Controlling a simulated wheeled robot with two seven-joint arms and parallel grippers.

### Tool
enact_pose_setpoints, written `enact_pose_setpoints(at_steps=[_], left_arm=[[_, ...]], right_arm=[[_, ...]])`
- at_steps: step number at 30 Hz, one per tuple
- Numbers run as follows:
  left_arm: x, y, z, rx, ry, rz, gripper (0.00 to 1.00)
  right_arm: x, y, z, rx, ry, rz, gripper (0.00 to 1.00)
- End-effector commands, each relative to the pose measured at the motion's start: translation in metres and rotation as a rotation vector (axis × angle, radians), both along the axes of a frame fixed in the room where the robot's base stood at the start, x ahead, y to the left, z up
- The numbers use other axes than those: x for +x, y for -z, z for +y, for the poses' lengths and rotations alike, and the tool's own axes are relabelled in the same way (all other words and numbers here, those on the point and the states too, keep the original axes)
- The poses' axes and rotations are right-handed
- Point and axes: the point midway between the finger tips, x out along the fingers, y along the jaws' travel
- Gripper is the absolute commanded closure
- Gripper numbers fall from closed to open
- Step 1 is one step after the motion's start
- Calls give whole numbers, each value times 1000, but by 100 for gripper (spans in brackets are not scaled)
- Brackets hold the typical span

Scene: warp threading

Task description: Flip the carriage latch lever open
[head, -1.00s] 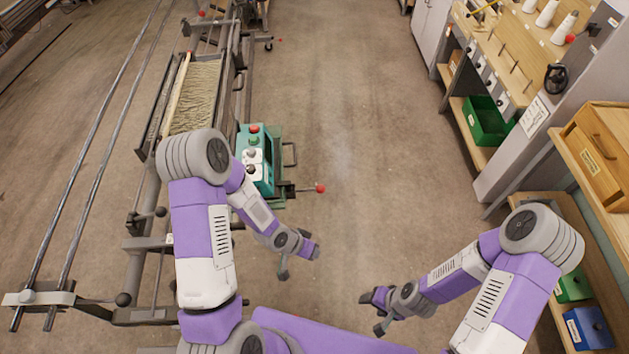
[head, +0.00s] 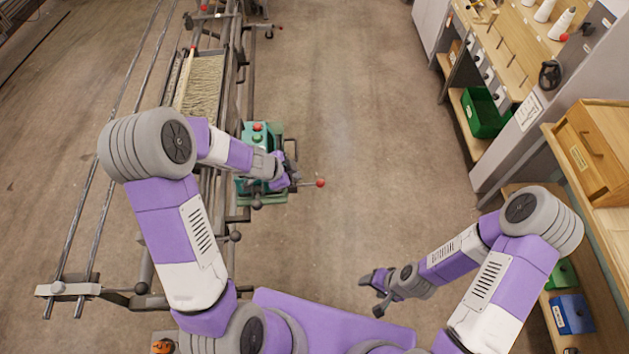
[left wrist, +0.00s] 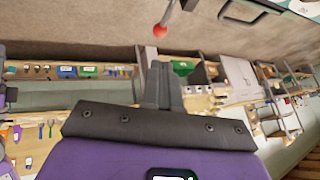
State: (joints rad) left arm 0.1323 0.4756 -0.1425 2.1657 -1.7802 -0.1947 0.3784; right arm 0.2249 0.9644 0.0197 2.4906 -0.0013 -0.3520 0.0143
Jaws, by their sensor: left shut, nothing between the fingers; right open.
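The teal carriage (head: 248,186) is on the loom frame at centre left in the head view, partly hidden by my left arm. Its lever ends in a red ball (head: 320,183) and sticks out to the right. My left gripper (head: 294,172) is shut and empty, just left of the red ball and over the carriage's right side. In the left wrist view the shut fingers (left wrist: 160,84) point at the lever's red ball (left wrist: 160,31), which appears beyond their tips and apart from them. My right gripper (head: 372,292) is open and empty over bare floor.
The loom frame with yarn (head: 202,98) and long rails runs along the left. Shelving with a green bin (head: 484,112), a blue bin (head: 572,314) and a wooden drawer box (head: 598,150) lines the right. The floor between is clear.

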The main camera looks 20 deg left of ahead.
Motion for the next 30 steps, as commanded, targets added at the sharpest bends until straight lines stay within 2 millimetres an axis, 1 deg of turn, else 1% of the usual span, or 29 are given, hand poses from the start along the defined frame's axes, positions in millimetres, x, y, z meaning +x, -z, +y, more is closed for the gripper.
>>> enact_pose_setpoints(at_steps=[4,7,11,15,21,25,30], left_arm=[[2,5,-2,-1,1,0,100],[6,14,-5,-1,1,0,100],[16,35,-12,-1,1,2,100],[29,59,-21,-1,1,2,100],[47,92,-34,-1,0,2,100],[56,106,-40,-2,0,1,100],[63,115,-44,-2,0,1,100]], right_arm=[[0,4,0,0,0,0,40],[0,11,0,0,0,0,40],[0,26,0,0,0,0,40],[0,43,0,0,0,0,40],[0,64,0,0,0,0,40],[0,71,0,0,0,0,40],[0,75,0,0,0,0,40]])
